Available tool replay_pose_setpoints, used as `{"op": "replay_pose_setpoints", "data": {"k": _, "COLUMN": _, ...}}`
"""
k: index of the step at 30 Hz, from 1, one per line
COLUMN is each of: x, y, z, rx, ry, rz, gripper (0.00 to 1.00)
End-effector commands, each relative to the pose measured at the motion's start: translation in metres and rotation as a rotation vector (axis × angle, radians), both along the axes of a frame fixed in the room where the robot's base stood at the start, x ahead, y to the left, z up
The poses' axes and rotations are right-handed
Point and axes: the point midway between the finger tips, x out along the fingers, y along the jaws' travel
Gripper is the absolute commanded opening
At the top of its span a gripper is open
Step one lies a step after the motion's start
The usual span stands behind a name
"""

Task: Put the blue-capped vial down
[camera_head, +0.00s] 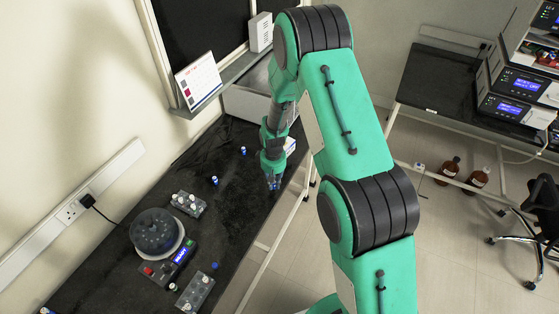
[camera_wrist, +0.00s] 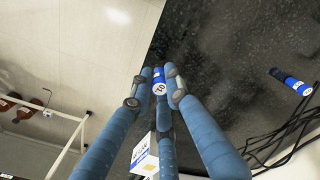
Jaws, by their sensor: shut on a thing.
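My gripper (camera_wrist: 158,85) is shut on a small vial (camera_wrist: 159,88) with a blue and white surface, seen end-on between the fingertips in the wrist view. In the head view my gripper (camera_head: 273,184) points down over the black bench (camera_head: 232,207), close to its right edge. The held vial is too small and too covered by the fingers to make out there. I cannot tell whether it touches the bench top. Other blue-capped vials stand apart on the bench (camera_head: 214,181) (camera_head: 243,150). One blue and white vial shows at the right in the wrist view (camera_wrist: 290,81).
A white box (camera_head: 290,146) sits just behind my gripper. Grey racks with vials (camera_head: 188,204) (camera_head: 195,294), a round dark device (camera_head: 155,232) and a control box with a display (camera_head: 180,255) fill the near bench. Black cables lie at right in the wrist view (camera_wrist: 285,135).

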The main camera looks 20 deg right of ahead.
Motion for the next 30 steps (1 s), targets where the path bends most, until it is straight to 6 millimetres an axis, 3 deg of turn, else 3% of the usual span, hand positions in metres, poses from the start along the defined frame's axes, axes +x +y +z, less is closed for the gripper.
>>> {"op": "replay_pose_setpoints", "data": {"k": 8, "x": 0.012, "y": -0.013, "z": 0.012, "rx": -0.001, "ry": -0.001, "rz": -0.211, "gripper": 0.02}}
{"op": "replay_pose_setpoints", "data": {"k": 30, "x": 0.056, "y": -0.076, "z": 0.061, "rx": -0.001, "ry": -0.003, "rz": -1.181, "gripper": 0.02}}
